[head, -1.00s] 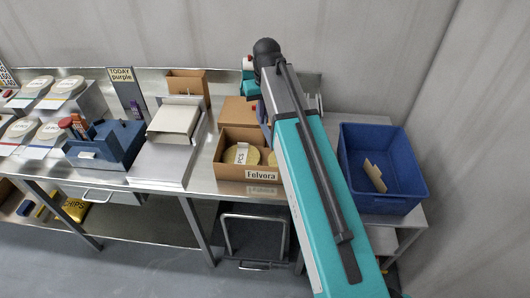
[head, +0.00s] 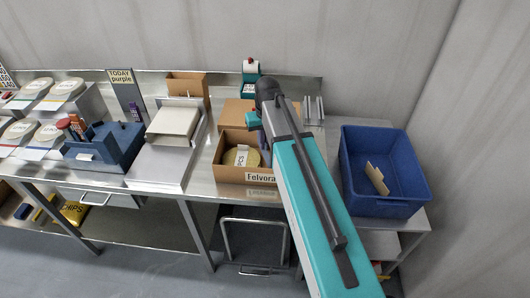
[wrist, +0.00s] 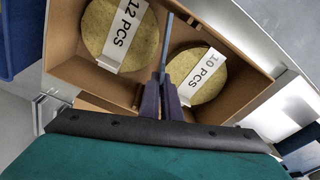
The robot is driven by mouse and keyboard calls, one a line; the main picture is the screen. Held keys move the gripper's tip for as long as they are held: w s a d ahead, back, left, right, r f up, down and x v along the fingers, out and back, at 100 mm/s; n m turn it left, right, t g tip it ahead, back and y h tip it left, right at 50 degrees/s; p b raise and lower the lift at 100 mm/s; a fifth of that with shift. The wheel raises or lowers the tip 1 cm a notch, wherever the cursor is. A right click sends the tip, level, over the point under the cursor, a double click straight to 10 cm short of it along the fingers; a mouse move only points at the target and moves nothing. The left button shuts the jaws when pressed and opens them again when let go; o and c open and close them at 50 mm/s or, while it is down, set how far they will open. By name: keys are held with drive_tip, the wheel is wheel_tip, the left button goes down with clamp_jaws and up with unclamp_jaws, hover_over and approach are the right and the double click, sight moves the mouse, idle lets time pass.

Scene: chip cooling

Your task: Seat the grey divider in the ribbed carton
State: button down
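The open brown carton (head: 229,174), marked Felvora, stands on the steel bench in the head view. The wrist view shows it close up, with a round yellow chip stack labelled 12 PCS (wrist: 112,32) on the left and one labelled 10 PCS (wrist: 196,74) on the right. My gripper (wrist: 163,92) is shut on the thin grey divider (wrist: 167,42), seen nearly edge-on. The divider lines up with the gap between the two stacks. How deep it sits, and whether it is in the ribs, I cannot tell. My arm hides the carton's right part in the head view.
A brown box (head: 236,113) lies behind the carton, with a teal and white device (head: 250,75) beyond it. A blue bin (head: 358,188) holding a tan piece stands at the right. A white box on a grey stand (head: 173,125) is at the left.

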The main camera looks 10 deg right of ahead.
drive_tip(key=shift+f+b, duration=1.35)
drive_tip(key=shift+f, duration=0.85)
drive_tip(key=shift+f, duration=0.1)
drive_tip(key=c, duration=2)
unclamp_jaws()
drive_tip(key=shift+s+d+r+b, duration=0.1)
drive_tip(key=shift+s+r+b, duration=0.3)
drive_tip(key=shift+r, duration=1.65)
drive_tip(key=shift+s+a+r+b, duration=0.1)
drive_tip(key=shift+r+b, duration=0.55)
drive_tip(key=shift+r, duration=1.35)
drive_tip(key=shift+s+d+r+b, duration=0.1)
drive_tip(key=shift+s+r+b, duration=0.3)
drive_tip(key=shift+r, duration=1.65)
drive_tip(key=shift+w+f, duration=0.1)
